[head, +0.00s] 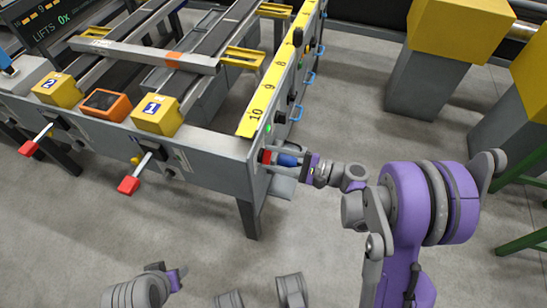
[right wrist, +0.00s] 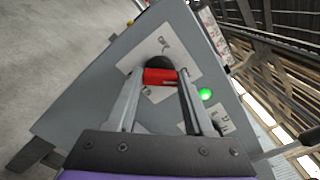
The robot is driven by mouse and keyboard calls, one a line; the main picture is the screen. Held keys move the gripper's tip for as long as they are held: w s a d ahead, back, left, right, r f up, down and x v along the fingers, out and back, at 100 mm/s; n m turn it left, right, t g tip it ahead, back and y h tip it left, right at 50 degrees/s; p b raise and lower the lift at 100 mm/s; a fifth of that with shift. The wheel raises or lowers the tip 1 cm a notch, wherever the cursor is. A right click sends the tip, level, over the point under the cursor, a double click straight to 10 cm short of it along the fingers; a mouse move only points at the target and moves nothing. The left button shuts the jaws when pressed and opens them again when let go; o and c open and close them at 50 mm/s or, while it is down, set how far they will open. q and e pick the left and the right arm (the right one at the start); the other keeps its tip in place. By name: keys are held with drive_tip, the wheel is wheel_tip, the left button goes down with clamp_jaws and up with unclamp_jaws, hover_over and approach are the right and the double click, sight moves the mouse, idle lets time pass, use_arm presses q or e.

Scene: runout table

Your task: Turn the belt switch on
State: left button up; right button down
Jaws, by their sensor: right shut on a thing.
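The belt switch (right wrist: 160,76) has a red handle on a dark round base. It sits on a pale label plate on the grey end panel (right wrist: 95,95) of the runout table. It also shows in the head view as a red knob (head: 266,156) at the table's right front corner. My right gripper (head: 272,158) is shut on the red handle, with one finger on each side of it in the wrist view (right wrist: 160,82). The label's print is too small to read. My left gripper (head: 178,277) shows partly at the bottom; its fingers are unclear.
A green lamp (right wrist: 206,95) glows beside the switch. Two red-tipped levers (head: 129,185) stick out of the table front. A yellow numbered strip (head: 264,95) runs along the right rail. Yellow boxes on grey pedestals (head: 425,80) stand at the right. The floor in front is clear.

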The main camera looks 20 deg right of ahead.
drive_tip(key=shift+m, duration=0.3)
drive_tip(key=shift+c, duration=1.4)
unclamp_jaws()
drive_tip(key=p+v, duration=0.1)
drive_tip(key=v, duration=1)
drive_tip(key=shift+a, duration=0.1)
